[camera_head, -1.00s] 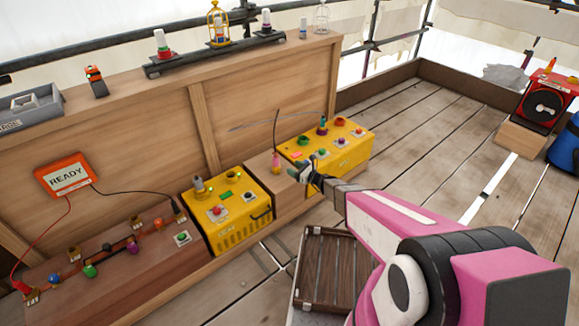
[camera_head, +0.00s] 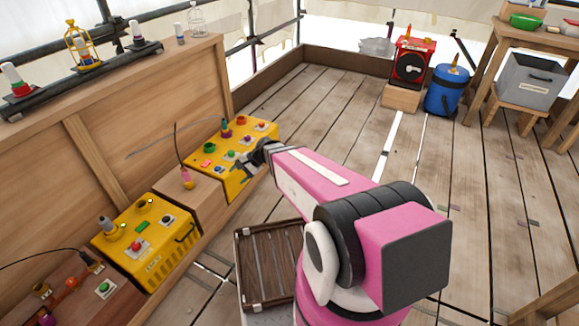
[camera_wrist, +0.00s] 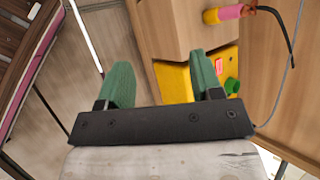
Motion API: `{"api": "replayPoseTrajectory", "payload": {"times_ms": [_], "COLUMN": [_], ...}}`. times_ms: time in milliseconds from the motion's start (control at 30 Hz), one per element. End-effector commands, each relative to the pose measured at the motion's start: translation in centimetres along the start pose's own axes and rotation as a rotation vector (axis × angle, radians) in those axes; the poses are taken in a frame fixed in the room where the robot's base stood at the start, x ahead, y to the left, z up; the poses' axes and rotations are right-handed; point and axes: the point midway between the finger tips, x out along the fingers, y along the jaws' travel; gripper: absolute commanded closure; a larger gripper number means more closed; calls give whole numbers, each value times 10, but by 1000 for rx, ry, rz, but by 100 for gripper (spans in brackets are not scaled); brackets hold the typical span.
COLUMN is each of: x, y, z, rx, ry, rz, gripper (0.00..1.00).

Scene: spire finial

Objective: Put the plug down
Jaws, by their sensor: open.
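The plug (camera_head: 187,178), pink with a yellow end and a dark cable rising from it, is on the bare wooden block between the two yellow boxes. It also shows at the top right of the wrist view (camera_wrist: 228,13), with its cable curving away. My gripper (camera_head: 246,164) is to the right of the plug, apart from it, by the front edge of the far yellow box. In the wrist view my gripper (camera_wrist: 162,76) has its two green fingers wide apart with nothing between them.
The far yellow box (camera_head: 240,142) carries several coloured knobs and sockets. The near yellow box (camera_head: 150,246) stands on the other side of the block. A tall wooden panel (camera_head: 150,120) rises behind. A slatted brown crate (camera_head: 268,268) lies below my arm. The plank floor at right is open.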

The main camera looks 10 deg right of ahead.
Motion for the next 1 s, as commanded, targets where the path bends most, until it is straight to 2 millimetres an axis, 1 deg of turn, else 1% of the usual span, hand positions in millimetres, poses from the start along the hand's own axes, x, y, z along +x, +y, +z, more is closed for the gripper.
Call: {"api": "replayPoseTrajectory", "payload": {"times_ms": [33,167,200,300,400,500,600,667,1000], "x": [-24,-78,-94,-134,-167,-188,-199,-201,-200], "y": [14,47,57,79,95,105,109,110,110], "z": [10,15,16,19,21,22,22,22,21], "rx": [-77,-270,-322,-435,-512,-561,-582,-587,-586], "ry": [36,118,138,180,205,219,225,226,225], "rz": [73,287,354,513,642,730,773,784,784], "gripper": [40,40,40,40,40,40,40,40,40]}}
